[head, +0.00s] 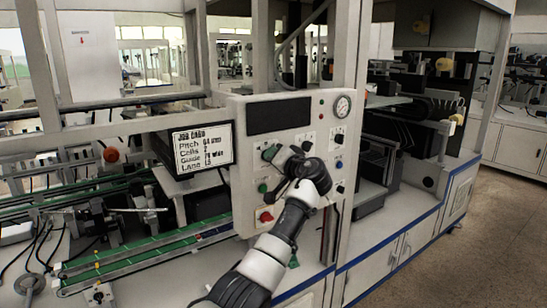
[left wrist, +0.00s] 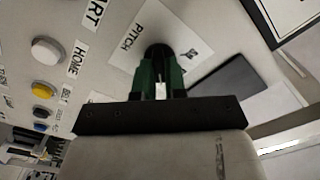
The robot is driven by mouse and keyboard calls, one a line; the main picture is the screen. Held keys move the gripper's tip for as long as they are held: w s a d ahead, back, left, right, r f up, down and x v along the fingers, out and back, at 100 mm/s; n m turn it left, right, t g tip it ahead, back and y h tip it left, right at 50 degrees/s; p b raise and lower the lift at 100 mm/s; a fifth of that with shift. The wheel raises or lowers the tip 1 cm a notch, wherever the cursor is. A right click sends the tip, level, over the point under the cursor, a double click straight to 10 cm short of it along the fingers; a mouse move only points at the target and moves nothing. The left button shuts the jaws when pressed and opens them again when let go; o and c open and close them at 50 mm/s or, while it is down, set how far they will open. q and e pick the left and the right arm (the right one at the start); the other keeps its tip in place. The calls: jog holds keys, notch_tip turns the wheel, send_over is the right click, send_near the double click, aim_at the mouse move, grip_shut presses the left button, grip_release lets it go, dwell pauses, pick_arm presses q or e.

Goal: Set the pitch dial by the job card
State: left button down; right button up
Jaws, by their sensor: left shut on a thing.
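The control panel (head: 238,125) stands upright ahead of me. The black pitch dial (left wrist: 158,51) sits on it beside a printed PITCH label (left wrist: 133,35) in the left wrist view. My left gripper (left wrist: 161,68) is shut on the dial, with a green finger on each side of it. In the head view my left gripper (head: 272,153) is against the panel and hides the dial. The dial's pointer and scale cannot be read. The white job card (head: 204,150), framed in black, has lines for Pitch, Cells, Guide and Lane; its figures are too blurred to read surely.
A dark screen (head: 278,115) and a round gauge (head: 342,106) are higher on the panel. A green button (head: 262,187) and a red knob (head: 266,216) sit below my gripper. A green conveyor (head: 150,246) runs at the left. Open floor (head: 478,255) lies at the right.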

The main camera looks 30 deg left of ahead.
pick_arm(q)
jog(key=shift+r, duration=0.1)
jog(key=c, duration=1.2)
grip_release()
jog(key=shift+d, duration=0.1)
jog(key=b+v, duration=0.3)
jog(key=v, duration=0.7)
jog(key=shift+s+d, duration=0.15)
jog(key=shift+d, duration=0.15)
